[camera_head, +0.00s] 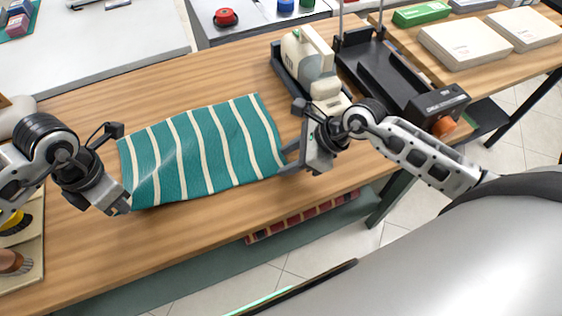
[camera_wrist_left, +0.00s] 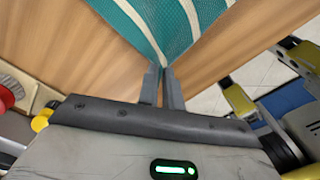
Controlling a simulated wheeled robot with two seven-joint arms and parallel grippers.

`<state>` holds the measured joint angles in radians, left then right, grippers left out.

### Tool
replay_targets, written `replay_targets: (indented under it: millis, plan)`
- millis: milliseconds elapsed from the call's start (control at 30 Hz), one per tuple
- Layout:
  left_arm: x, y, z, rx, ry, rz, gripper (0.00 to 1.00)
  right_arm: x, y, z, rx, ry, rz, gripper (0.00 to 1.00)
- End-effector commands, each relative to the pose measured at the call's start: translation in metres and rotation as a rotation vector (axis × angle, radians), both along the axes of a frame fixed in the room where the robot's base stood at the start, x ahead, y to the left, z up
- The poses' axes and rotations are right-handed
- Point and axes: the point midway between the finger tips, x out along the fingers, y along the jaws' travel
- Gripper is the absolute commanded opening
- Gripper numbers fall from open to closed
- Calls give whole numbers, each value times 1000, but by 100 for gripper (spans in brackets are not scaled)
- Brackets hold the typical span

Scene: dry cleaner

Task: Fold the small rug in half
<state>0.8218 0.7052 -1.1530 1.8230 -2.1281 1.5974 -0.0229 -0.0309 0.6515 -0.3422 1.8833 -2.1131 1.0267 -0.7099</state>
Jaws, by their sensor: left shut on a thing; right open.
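The small rug (camera_head: 200,150) is teal with cream stripes. It lies spread on the wooden table, with its near left corner raised a little. My left gripper (camera_head: 124,208) is shut on that near left corner. In the left wrist view the rug (camera_wrist_left: 180,25) runs to a point between the fingertips of the left gripper (camera_wrist_left: 163,75). My right gripper (camera_head: 284,162) is open at the rug's near right corner. Whether its fingers touch the rug there, I cannot tell.
The wooden table (camera_head: 90,250) has bare room in front of and behind the rug. A cream machine (camera_head: 308,60) and a black stand (camera_head: 380,70) stand behind my right gripper. A tray with brushes (camera_head: 30,245) is at the left edge. A folded red cloth (camera_head: 302,218) lies on the lower shelf.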

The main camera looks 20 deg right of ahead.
Motion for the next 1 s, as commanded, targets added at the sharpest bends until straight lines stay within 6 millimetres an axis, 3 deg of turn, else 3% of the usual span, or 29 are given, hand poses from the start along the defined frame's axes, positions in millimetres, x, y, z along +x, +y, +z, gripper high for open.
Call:
replay_targets:
  millis: [67,367,667,1000]
  plan:
    - [0,0,0,0,0,0,0,0,1,-2,0,2,1,41]
    - [0,0,0,0,0,0,0,-1,1,-3,-1,6,1,0]
    - [0,1,0,1,0,1,0,-1,0,0,-4,7,2,0]
    - [0,1,0,2,0,1,0,0,0,44,-3,1,0,0]
